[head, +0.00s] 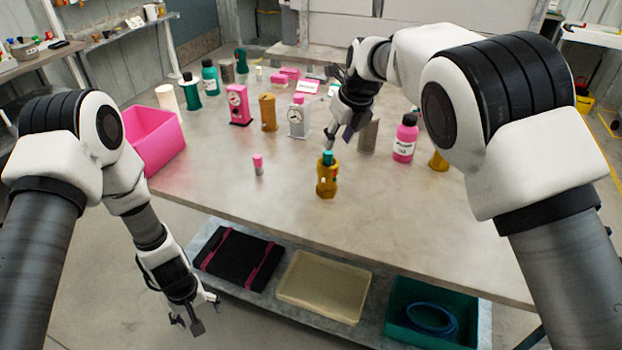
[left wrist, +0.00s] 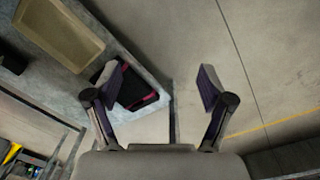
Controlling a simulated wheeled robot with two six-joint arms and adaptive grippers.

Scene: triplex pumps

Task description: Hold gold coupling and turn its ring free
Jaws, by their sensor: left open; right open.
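A gold coupling (head: 326,181) stands upright near the front edge of the table. A teal cap-like part (head: 328,157) shows at its top; I cannot tell which part of it is the ring. My right gripper (head: 341,136) is open, just above and behind the coupling, with one finger close to its top; I cannot tell whether they touch. My left gripper (head: 193,314) hangs open and empty in front of the table, below its top. Its two spread fingers also show in the left wrist view (left wrist: 160,86), with nothing between them.
A pink bin (head: 152,140) stands at the table's left. A small pink-topped piece (head: 258,165) is left of the coupling, a pink bottle (head: 405,138) to the right. Gauges and bottles fill the back. The lower shelf holds a cream tray (head: 322,289) and a teal bin (head: 400,325).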

